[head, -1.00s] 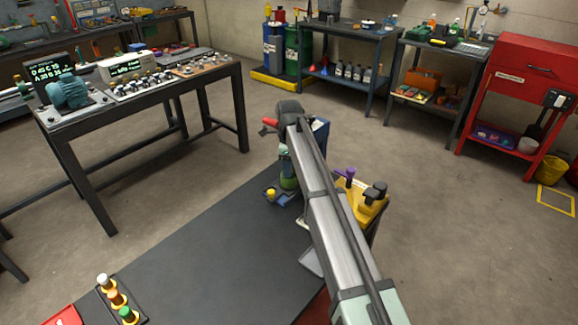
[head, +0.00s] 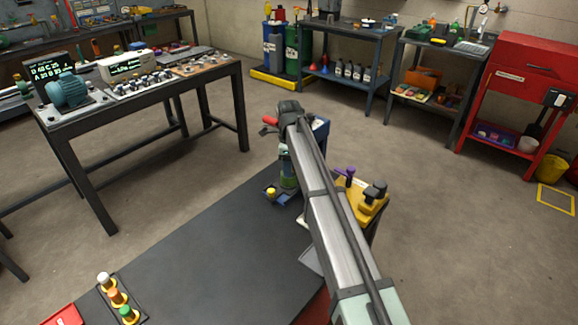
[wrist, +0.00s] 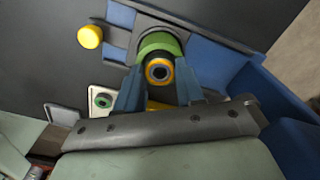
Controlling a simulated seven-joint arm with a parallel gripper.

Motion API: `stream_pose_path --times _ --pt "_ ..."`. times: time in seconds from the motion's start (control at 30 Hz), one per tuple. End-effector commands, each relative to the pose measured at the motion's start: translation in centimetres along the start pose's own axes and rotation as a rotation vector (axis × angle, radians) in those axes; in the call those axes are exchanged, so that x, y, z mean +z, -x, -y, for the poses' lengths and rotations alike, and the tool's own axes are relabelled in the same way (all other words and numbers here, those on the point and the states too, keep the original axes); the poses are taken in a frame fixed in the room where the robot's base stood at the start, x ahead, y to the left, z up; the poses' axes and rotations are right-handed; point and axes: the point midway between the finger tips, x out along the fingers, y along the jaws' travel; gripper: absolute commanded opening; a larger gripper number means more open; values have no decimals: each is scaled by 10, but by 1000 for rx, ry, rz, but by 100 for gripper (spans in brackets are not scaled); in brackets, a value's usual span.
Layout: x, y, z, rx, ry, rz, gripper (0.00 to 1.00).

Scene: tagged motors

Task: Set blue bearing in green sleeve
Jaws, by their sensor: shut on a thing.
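My gripper (wrist: 159,76) is shut on the blue bearing (wrist: 158,70), which shows a dark blue centre inside a yellow-orange ring. The green sleeve (wrist: 157,42) shows as a green rim just beyond the bearing in the wrist view, in a grey and blue fixture. The bearing overlaps the sleeve in this view; I cannot tell how far, if at all, it sits inside. In the head view a green part (head: 288,181) shows below my wrist, and the arm hides most of the fingers and the bearing.
A yellow knob (wrist: 90,37) stands left of the sleeve. A pale plate with a green ring (wrist: 102,101) lies near the left finger. Blue walls (wrist: 265,88) stand close on the right. A rack of coloured pieces (head: 117,298) stands at the near left; the dark tabletop (head: 200,255) between is clear.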

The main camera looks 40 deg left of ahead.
Motion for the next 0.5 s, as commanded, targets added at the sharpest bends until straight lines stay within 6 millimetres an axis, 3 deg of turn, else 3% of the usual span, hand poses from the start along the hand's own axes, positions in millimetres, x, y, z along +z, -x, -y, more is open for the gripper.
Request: stream_pose_path --times 0.27,0.3,0.5 --pt "0 0 0 0 0 0 15" --pt "0 0 0 0 0 0 39" --pt "0 0 0 0 0 0 58"
